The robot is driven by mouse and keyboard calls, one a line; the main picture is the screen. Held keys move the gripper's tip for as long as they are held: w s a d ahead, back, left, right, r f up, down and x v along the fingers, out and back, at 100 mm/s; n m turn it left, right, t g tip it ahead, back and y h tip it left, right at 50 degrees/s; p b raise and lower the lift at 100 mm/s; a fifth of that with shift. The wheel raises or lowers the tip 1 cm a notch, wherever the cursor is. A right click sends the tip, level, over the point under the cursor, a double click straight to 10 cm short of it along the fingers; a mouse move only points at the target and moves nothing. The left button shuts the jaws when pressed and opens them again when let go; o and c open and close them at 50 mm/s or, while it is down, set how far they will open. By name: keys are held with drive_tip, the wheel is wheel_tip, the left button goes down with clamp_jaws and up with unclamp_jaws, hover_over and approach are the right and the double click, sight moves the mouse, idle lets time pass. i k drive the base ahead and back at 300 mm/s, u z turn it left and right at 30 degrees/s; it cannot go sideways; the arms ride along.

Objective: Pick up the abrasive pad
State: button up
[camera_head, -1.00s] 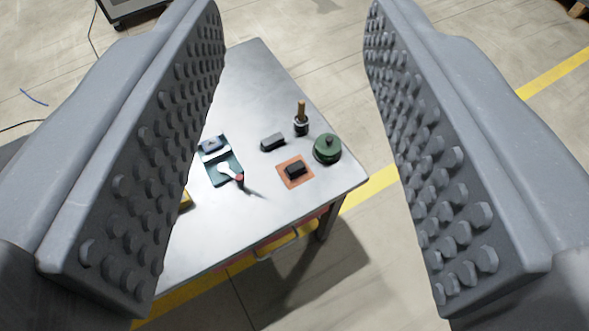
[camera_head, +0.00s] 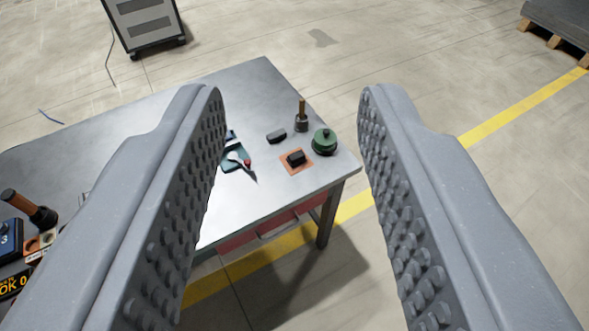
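My gripper (camera_head: 290,98) is open and empty, its two studded grey fingers wide apart above the table. Between the fingers, farther off, a small dark block (camera_head: 296,157) lies on a flat orange-brown square (camera_head: 284,166) near the table's right end. A second dark grey block (camera_head: 276,136) lies just behind it on the bare metal. I cannot tell for sure which of these is the abrasive pad. The gripper touches none of them.
A green round lidded pot (camera_head: 324,140) and a dark holder with a yellow-brown handle (camera_head: 301,117) stand close by. A teal tray (camera_head: 234,160) with a white-and-red tool is partly behind the left finger. A blue box (camera_head: 10,240) lies at far left.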

sight(296, 160)
drive_tip(key=u, duration=0.3)
drive_tip(key=i, duration=1.3)
